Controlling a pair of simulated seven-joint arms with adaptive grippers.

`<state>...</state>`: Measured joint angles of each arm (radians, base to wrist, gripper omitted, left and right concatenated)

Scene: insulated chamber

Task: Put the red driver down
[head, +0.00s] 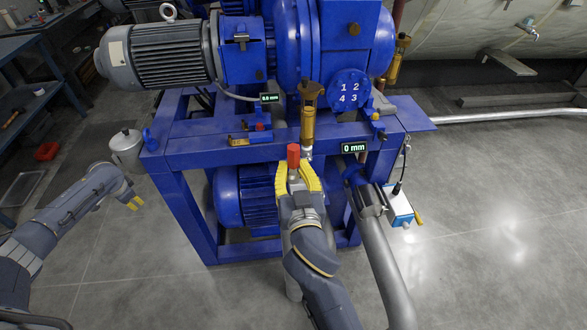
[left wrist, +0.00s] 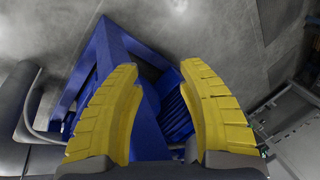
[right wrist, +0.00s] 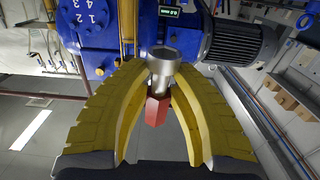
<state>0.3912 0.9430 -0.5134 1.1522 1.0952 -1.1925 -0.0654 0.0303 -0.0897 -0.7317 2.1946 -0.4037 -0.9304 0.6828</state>
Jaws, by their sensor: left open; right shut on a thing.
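The red driver (head: 293,154) has a red hexagonal grip and a grey metal socket. My right gripper (head: 298,178) is shut on it, with the driver between its yellow fingers in front of the blue machine frame's top edge (head: 220,156). In the right wrist view the red grip (right wrist: 157,109) sits between the fingers and the socket (right wrist: 162,62) points away toward the machine. My left gripper (head: 134,203) is open and empty, low at the left, apart from the frame. In the left wrist view its fingers (left wrist: 160,85) are spread, with the blue frame beyond.
A brass-coloured cylinder (head: 308,125) stands just behind the driver. A display (head: 354,148) reads 0 mm. A grey pot (head: 127,148) is at the frame's left corner, and a blue-and-white box (head: 398,204) hangs at the right. The floor at the right is largely clear.

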